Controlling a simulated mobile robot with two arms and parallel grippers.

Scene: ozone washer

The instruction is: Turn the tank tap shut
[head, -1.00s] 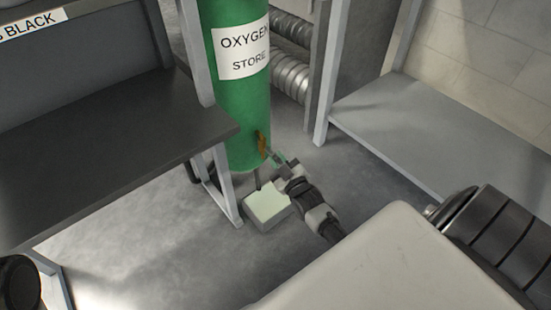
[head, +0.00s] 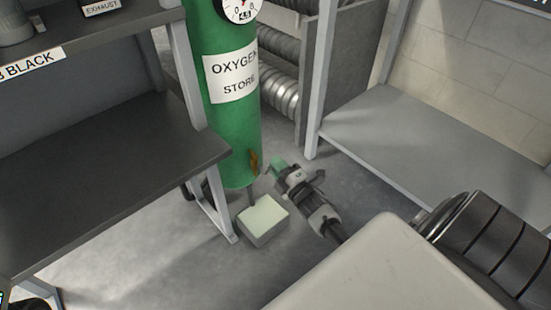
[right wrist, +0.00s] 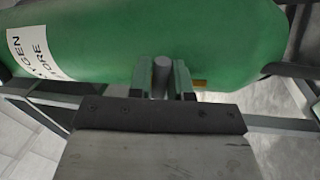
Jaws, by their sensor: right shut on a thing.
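The green oxygen tank (head: 232,135) stands upright in the head view with its label facing me. An orange-brown tap part (head: 254,162) sits low on its right side; a sliver of it also shows in the right wrist view (right wrist: 200,83). My right gripper (head: 278,168) is beside it at the tank's foot. In the right wrist view, my right gripper (right wrist: 161,85) has its two fingers on either side of a grey round bar (right wrist: 161,72), which looks like the tap's handle, in front of the tank. The bar's joint to the tap is hidden. My left gripper is not in view.
A pale-topped box (head: 264,215) stands on the floor below the tap. A dark shelf bench (head: 110,165) is close on the left, a grey low shelf (head: 430,140) on the right. Ribbed ducts (head: 280,90) stand behind the tank.

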